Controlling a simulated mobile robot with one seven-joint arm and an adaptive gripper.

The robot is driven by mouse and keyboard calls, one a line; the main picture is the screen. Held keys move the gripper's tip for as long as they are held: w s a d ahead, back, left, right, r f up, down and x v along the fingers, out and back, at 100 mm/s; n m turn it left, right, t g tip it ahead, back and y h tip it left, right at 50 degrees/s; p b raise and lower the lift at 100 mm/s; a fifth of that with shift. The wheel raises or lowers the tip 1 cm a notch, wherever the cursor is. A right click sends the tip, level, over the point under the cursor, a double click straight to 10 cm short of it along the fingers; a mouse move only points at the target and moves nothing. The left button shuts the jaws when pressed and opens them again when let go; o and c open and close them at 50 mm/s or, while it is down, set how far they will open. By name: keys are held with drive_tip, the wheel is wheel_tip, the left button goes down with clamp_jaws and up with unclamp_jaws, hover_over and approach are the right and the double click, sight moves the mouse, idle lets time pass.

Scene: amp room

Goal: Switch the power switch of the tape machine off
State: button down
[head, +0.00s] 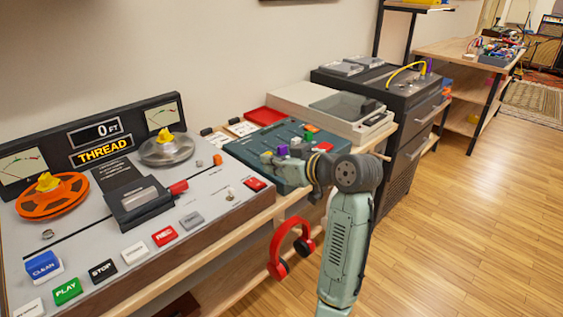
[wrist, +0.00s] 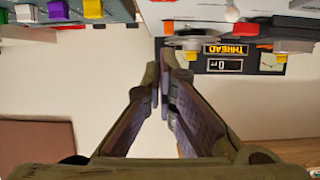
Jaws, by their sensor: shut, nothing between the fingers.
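The tape machine (head: 110,215) stands at the left, a grey deck with an orange reel (head: 52,195), a clear reel (head: 166,149) and a black back panel reading "0 FT" and "THREAD". A small silver toggle (head: 230,193) sits near the deck's right end, beside a red button (head: 255,184). I cannot read its label or tell its position. My gripper (head: 275,162) is shut and empty, over the teal mixer right of the machine, apart from the toggle.
The teal mixer (head: 245,150) with coloured knobs lies under my gripper. A white turntable (head: 300,100) and a dark cabinet (head: 390,90) stand behind. Red headphones (head: 275,262) hang at the bench's front edge. The wooden floor at right is clear.

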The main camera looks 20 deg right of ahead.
sight(255, 183)
drive_tip(key=x, duration=0.4)
drive_tip(key=shift+r+p, duration=0.1)
drive_tip(key=shift+p, duration=0.3)
wheel_tip(255, 183, down, 3)
drive_tip(key=shift+d+f+p, duration=0.1)
drive_tip(key=shift+f+p, duration=0.1)
drive_tip(key=shift+p, duration=0.2)
drive_tip(key=shift+s+f, duration=0.1)
drive_tip(key=shift+f, duration=0.35)
